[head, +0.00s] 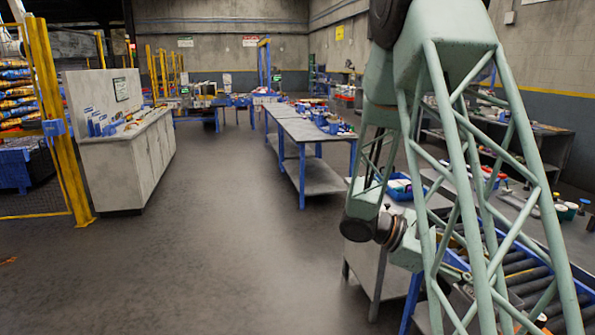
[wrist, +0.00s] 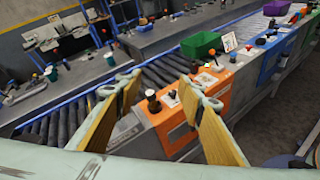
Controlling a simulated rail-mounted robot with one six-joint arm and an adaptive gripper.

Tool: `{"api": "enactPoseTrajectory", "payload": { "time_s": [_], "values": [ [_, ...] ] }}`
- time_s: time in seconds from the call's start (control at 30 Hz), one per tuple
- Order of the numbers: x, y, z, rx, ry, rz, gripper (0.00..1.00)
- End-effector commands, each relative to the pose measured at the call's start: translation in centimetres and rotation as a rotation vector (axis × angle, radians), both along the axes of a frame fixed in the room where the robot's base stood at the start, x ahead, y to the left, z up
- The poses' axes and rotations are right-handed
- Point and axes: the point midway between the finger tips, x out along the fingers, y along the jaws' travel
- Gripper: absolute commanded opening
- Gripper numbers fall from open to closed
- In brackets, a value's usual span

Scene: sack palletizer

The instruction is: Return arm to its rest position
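My gripper (wrist: 160,86) shows in the wrist view, with its two yellow-padded fingers spread wide apart. Nothing is held between them. Behind the gap are a roller conveyor (wrist: 55,124) and an orange panel or bin front (wrist: 236,92) with small items on top. I cannot tell how far the fingertips are from these. In the head view my pale green arm links fill the right side, over the workbenches, and the gripper itself is not visible there.
A grey cabinet (head: 140,160) and yellow fence posts (head: 62,150) stand at the left. Blue-legged tables (head: 315,178) run down the middle. The floor (head: 215,240) between is clear. A green crate (wrist: 201,45) sits on the conveyor line in the wrist view.

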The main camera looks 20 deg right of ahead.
Motion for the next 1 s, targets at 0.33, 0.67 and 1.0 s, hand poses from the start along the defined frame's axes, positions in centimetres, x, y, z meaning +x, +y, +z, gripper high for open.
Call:
{"api": "enactPoseTrajectory", "payload": {
  "time_s": [0.33, 0.67, 1.0],
  "values": [
    [-2.7, 3.5, 2.7, 0.062, -0.124, -0.07, 0.36],
    [-5.1, 6.9, 4.4, 0.129, -0.242, -0.132, 0.36],
    [-7.5, 10.7, 5.9, 0.204, -0.368, -0.19, 0.36]
  ]
}}
